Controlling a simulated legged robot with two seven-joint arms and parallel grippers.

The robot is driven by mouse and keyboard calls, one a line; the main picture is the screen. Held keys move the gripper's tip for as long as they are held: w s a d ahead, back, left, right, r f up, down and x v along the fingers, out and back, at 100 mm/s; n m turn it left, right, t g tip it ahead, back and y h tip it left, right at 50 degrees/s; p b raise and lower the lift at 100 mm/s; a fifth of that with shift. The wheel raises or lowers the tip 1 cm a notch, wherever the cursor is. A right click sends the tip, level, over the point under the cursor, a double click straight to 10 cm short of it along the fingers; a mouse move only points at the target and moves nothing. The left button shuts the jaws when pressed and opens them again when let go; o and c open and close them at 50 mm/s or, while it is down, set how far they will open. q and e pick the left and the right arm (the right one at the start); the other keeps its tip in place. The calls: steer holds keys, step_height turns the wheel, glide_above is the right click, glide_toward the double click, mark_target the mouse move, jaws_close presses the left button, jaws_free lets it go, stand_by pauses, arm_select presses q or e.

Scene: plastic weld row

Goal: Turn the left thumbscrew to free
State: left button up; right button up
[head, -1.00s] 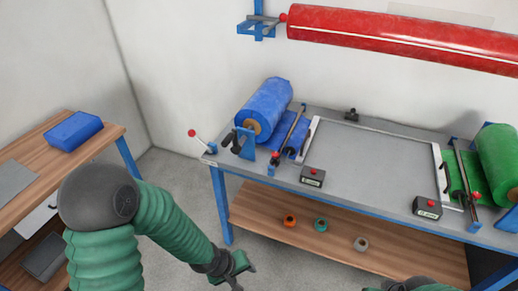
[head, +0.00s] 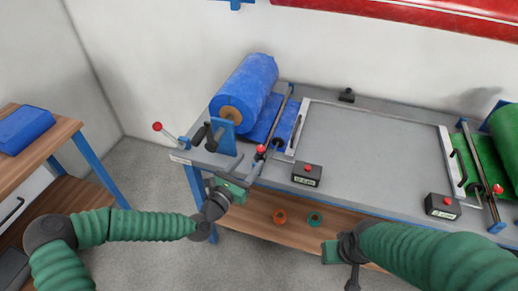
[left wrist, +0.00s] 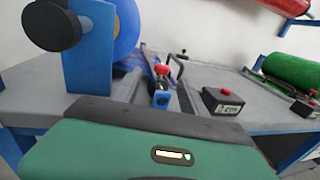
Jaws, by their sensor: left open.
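The left thumbscrew looks to be the black knob (head: 211,136) on the blue bracket (head: 226,138) beside the blue roll, at the bench's left end. In the left wrist view the round black knob (left wrist: 52,29) is large at upper left, in front of its blue bracket (left wrist: 90,50). My left gripper (head: 243,182) is open and empty at the bench's front edge, below and right of the knob, apart from it. Its green body (left wrist: 150,150) fills the bottom of the left wrist view; its fingertips do not show there. My right gripper (head: 340,262) is in front of the bench; its jaw opening is unclear.
The blue roll (head: 246,85) stands behind the bracket. A red-knobbed lever (head: 160,128) sticks out left. A red-knobbed bar (head: 274,133) and a black button box (head: 307,175) lie to the right. The grey bench top (head: 370,140) is mostly clear. Rings lie on the lower shelf (head: 260,207).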

mark_target(258, 152)
arm_select(q)
steer(key=x, duration=0.7)
steer(key=shift+w+d, duration=0.15)
steer(key=shift+d, duration=0.2)
steer(key=shift+a, duration=0.1)
steer(key=shift+c, duration=1.2)
jaws_close()
